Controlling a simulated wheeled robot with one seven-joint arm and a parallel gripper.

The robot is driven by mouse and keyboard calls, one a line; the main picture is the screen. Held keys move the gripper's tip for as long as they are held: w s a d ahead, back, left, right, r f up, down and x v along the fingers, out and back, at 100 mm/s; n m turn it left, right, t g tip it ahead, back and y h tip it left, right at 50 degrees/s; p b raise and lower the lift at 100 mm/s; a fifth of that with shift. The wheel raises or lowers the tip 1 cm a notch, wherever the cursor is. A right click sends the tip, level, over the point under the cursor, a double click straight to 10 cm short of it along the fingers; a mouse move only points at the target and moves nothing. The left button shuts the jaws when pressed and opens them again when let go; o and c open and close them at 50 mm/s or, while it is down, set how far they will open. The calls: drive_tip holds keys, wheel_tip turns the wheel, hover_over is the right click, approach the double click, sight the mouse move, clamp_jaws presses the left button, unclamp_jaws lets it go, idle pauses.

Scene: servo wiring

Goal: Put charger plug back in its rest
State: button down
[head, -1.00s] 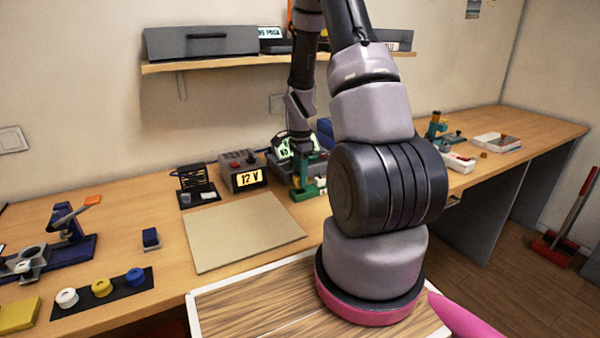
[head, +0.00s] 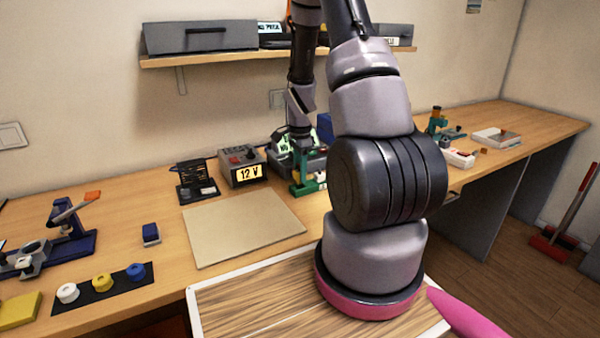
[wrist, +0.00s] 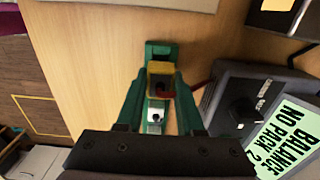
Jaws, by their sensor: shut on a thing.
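The charger plug is a small yellow block (wrist: 160,68) with a dark and red middle. In the wrist view it sits between the tips of my gripper (wrist: 160,84), whose teal fingers are closed on its sides. A teal piece (wrist: 158,47), apparently part of the rest, shows just beyond the plug. A pale part with a dark hole (wrist: 155,115) lies between the fingers, nearer the palm. Whether the plug is seated in the rest cannot be told. In the head view my gripper (head: 303,178) is low over the bench beside the charger; the plug is not distinguishable there.
The charger with its green screen (wrist: 285,125) stands close right of my gripper in the wrist view. A red lead (wrist: 201,84) shows beside it. A 12 V supply (head: 242,168) and a tan mat (head: 243,228) lie to the left in the head view.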

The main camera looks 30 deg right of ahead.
drive_tip(key=shift+f, duration=1.25)
idle(0.5)
drive_tip(key=shift+c, duration=2.3)
unclamp_jaws()
wheel_tip(320, 180, up, 11)
drive_tip(key=shift+f, duration=0.1)
